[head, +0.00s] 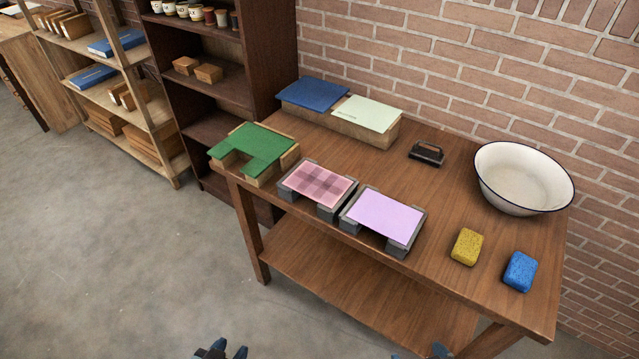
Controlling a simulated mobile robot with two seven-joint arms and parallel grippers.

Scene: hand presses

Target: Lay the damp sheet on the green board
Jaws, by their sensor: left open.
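The green board (262,142) lies at the left end of the table on pale wooden blocks, with an open notch in its front edge. At the back left, a blue sheet (312,94) and a pale green sheet (367,113) lie side by side on a long wooden block. I cannot tell which sheet is damp. My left gripper (222,351) is open and empty at the bottom edge, in front of the table and well short of the board. My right gripper (418,355) shows only its tips at the bottom edge, spread apart with nothing seen between them.
A pink checked board (318,184) and a lilac board (384,215) rest on grey blocks along the front edge. A black-handled tool (427,153), a white basin (523,178), a yellow sponge (467,246) and a blue sponge (519,271) stand to the right. The table's middle is clear.

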